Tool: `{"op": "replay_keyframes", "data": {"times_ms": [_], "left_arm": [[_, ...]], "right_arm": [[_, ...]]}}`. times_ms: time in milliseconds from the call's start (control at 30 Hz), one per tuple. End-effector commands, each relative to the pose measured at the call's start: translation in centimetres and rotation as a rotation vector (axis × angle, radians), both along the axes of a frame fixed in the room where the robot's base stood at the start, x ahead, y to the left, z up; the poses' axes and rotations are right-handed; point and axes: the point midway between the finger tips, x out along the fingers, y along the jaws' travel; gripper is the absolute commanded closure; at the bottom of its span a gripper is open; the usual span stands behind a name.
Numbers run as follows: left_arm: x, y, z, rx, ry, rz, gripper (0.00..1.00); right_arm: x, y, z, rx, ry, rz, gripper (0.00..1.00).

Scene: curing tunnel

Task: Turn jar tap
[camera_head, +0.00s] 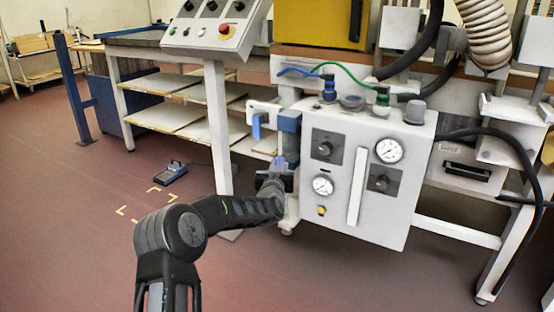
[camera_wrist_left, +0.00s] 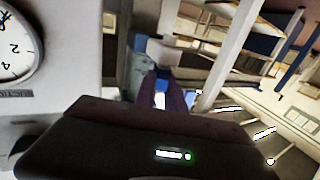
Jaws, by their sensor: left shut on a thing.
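My left arm reaches in to the left side of a white gauge cabinet. My left gripper (camera_head: 278,166) is at that side, low beneath a blue-grey block (camera_head: 289,124). It is shut on a small part that I take to be the jar tap; a purple-blue bit shows at the jaws. In the left wrist view the dark gripper body fills the bottom, and the fingers (camera_wrist_left: 166,94) close around a blue and white piece (camera_wrist_left: 160,99). The tap's shape and turn angle are mostly hidden. My right gripper is not in view.
The white gauge cabinet (camera_head: 338,148) has dials, knobs and a vertical sight strip. A white bracket with a blue part (camera_head: 257,124) juts out left of the block. Shelves (camera_head: 178,118) and a control panel (camera_head: 215,27) stand behind. A pedal (camera_head: 171,173) lies on open floor.

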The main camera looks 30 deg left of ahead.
Motion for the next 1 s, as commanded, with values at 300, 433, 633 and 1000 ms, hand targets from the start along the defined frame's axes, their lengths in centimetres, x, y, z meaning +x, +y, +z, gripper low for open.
{"op": "replay_keyframes", "data": {"times_ms": [300,433,633,1000], "left_arm": [[0.5,-0.9,0.5,0.003,0.0,0.265,1.0],[0.7,-1.0,0.3,0.002,-0.001,0.364,1.0],[0.8,-1.1,0.1,0.001,-0.001,0.474,1.0],[0.9,-1.0,0.1,0.001,-0.001,0.535,1.0]], "right_arm": [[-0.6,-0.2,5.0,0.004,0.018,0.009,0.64],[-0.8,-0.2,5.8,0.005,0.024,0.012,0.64],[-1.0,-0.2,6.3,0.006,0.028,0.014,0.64],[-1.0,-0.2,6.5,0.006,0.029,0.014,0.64]]}}
